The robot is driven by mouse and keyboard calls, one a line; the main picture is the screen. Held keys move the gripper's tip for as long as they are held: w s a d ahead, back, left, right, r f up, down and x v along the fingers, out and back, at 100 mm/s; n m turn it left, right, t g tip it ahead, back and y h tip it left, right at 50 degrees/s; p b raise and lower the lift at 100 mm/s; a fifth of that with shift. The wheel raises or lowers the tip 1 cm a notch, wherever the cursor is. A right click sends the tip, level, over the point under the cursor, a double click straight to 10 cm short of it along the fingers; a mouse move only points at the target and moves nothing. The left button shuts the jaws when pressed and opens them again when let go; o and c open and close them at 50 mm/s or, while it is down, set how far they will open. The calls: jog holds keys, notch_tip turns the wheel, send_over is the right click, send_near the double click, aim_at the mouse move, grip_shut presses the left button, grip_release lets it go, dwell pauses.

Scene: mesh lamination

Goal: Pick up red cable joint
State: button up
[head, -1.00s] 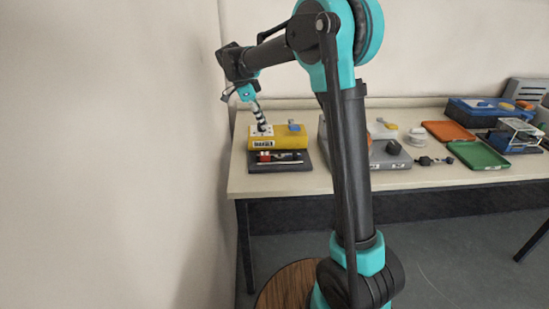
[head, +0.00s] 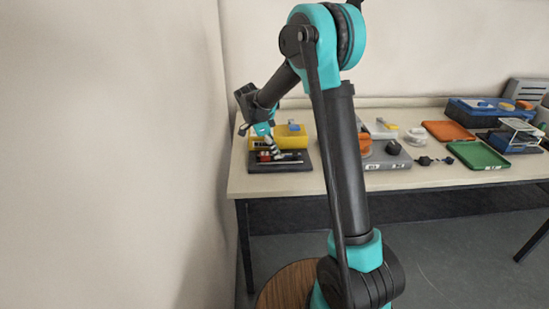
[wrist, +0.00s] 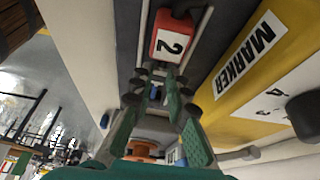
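The red cable joint (wrist: 172,42) shows in the wrist view as a red block with a white label marked 2, lying on a dark tray (wrist: 128,30). In the head view the red joint (head: 264,157) is a small red spot on the dark tray in front of the yellow marker box. My gripper (wrist: 156,76) has its two green fingers apart, with a gap between their tips. The tips are close to the joint's near end in the wrist view; I cannot tell whether they touch it. In the head view my gripper (head: 275,152) is low over the tray and partly hides it.
A yellow box labelled MARKER (wrist: 240,70) stands right beside the tray. On the table (head: 440,178) to the right are a grey case (head: 398,163), an orange tray (head: 447,131), a green tray (head: 479,155) and a blue box (head: 465,113). A wall is close on the left.

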jog(key=shift+d+f, duration=0.2)
jog(key=shift+f, duration=0.3)
grip_shut()
jog(key=shift+r, duration=0.1)
